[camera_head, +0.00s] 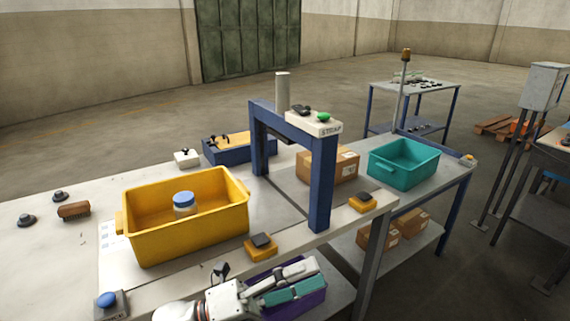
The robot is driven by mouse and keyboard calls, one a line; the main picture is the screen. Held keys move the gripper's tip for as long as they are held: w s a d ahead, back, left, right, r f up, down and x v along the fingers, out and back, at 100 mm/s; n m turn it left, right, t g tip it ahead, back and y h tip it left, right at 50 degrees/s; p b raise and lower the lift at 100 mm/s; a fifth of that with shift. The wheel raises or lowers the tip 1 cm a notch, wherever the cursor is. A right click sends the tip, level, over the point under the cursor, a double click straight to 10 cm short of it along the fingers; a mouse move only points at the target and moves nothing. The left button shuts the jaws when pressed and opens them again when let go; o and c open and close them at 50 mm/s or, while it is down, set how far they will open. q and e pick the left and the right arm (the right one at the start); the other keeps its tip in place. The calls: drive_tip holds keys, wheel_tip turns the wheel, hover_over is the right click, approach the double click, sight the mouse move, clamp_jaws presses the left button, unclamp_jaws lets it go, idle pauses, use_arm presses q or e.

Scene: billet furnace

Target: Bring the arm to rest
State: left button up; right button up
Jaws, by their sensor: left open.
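My left arm comes in at the bottom of the head view. Its gripper (308,277) is open, in front of the bench's near edge. In the picture it overlaps a purple bin (318,302) lower down. I see nothing held between its fingers, though their tips are small and hard to make out. Whether the fingers touch the bin I cannot tell. My right gripper is not in view.
The bench (60,255) carries a yellow bin (185,243) with a blue-lidded jar (184,203), and a blue strapping frame (322,185). A cardboard box (330,165) and a teal bin (405,172) stand right of it. A blue button (106,299) sits at the front left.

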use_arm(q)
drive_tip(key=w+a+f+n+t+y, duration=0.2)
drive_tip(key=a+f+n+t+y, duration=0.45)
drive_tip(key=f+n, duration=0.4)
drive_tip(key=w+a+f+n+t+y, duration=0.3)
drive_tip(key=a+f+n+t+y, duration=0.35)
drive_tip(key=n, duration=0.65)
drive_tip(key=s+a+f+n+g+y, duration=0.2)
drive_tip(key=s+a+f+n, duration=0.3)
drive_tip(key=f, duration=0.5)
drive_tip(key=s+a+f+n+g+y, duration=0.3)
drive_tip(key=s+a+f, duration=0.3)
drive_tip(key=s+f, duration=0.2)
wheel_tip(320, 180, down, 2)
drive_tip(key=shift+s+f+n+g+y, duration=0.2)
drive_tip(key=shift+n+g+y, duration=0.1)
drive_tip(key=shift+n+g, duration=0.6)
